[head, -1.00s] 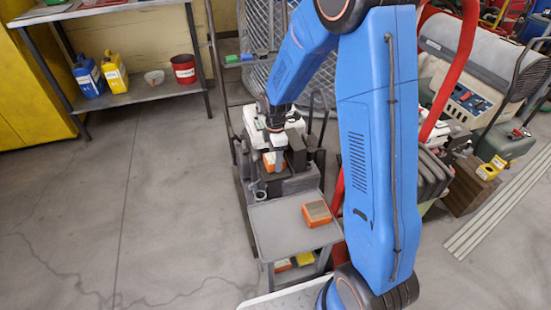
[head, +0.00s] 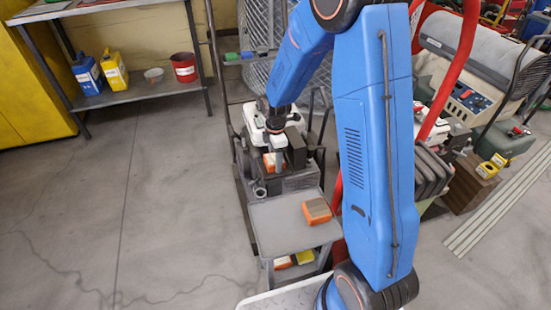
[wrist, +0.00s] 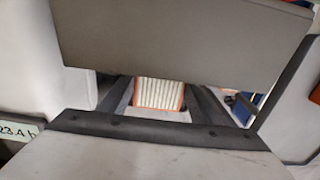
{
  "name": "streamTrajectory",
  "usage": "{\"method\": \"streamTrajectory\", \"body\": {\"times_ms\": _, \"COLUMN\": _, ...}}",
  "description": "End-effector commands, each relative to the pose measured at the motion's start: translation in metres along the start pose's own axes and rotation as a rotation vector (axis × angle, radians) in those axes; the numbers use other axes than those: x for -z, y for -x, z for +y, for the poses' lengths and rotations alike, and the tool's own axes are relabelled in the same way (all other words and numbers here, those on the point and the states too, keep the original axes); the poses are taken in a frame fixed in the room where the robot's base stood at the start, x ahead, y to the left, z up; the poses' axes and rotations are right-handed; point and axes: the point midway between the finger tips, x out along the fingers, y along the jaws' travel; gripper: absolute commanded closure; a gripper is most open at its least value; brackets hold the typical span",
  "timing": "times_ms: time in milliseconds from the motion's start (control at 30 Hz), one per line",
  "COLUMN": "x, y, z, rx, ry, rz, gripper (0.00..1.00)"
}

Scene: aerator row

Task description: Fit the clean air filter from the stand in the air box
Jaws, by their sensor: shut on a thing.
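My gripper (head: 277,154) is shut on the clean air filter (head: 269,164), an orange-rimmed block at the engine unit. In the wrist view its pale pleats (wrist: 160,93) show between my two dark fingers. The filter is at the air box (head: 282,182) on the dark machine, beside an upright dark lid (head: 296,148). I cannot tell how deep it sits, as the gripper hides part of it. A grey panel fills the upper wrist view. A second orange filter with a dull brown face (head: 317,210) lies on the grey stand (head: 275,232).
Orange and yellow items (head: 303,257) lie on the stand's lower shelf. A shelf (head: 130,98) with jugs and a red tin stands at the left. The floor at the left is clear.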

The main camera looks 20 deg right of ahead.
Motion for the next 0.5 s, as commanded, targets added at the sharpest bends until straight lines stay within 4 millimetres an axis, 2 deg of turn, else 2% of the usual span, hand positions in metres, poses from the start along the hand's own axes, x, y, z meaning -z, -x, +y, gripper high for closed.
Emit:
{"method": "streamTrajectory", "body": {"times_ms": 100, "x": 0.0, "y": 0.0001, "z": 0.0, "rx": 0.0, "ry": 0.0, "rz": 0.0, "gripper": 0.62}}
{"method": "streamTrajectory", "body": {"times_ms": 133, "x": 0.0, "y": 0.0002, "z": 0.0, "rx": 0.0, "ry": 0.0, "rz": 0.0, "gripper": 0.4}}
{"method": "streamTrajectory", "body": {"times_ms": 200, "x": 0.0, "y": 0.0002, "z": 0.0001, "rx": 0.0, "ry": 0.0, "rz": 0.0, "gripper": 0.24}}
{"method": "streamTrajectory", "body": {"times_ms": 233, "x": 0.0, "y": 0.0002, "z": 0.0001, "rx": 0.0, "ry": 0.0, "rz": 0.0, "gripper": 0.21}}
{"method": "streamTrajectory", "body": {"times_ms": 500, "x": 0.0, "y": 0.0016, "z": 0.0002, "rx": -0.001, "ry": 0.0, "rz": 0.0, "gripper": 0.21}}
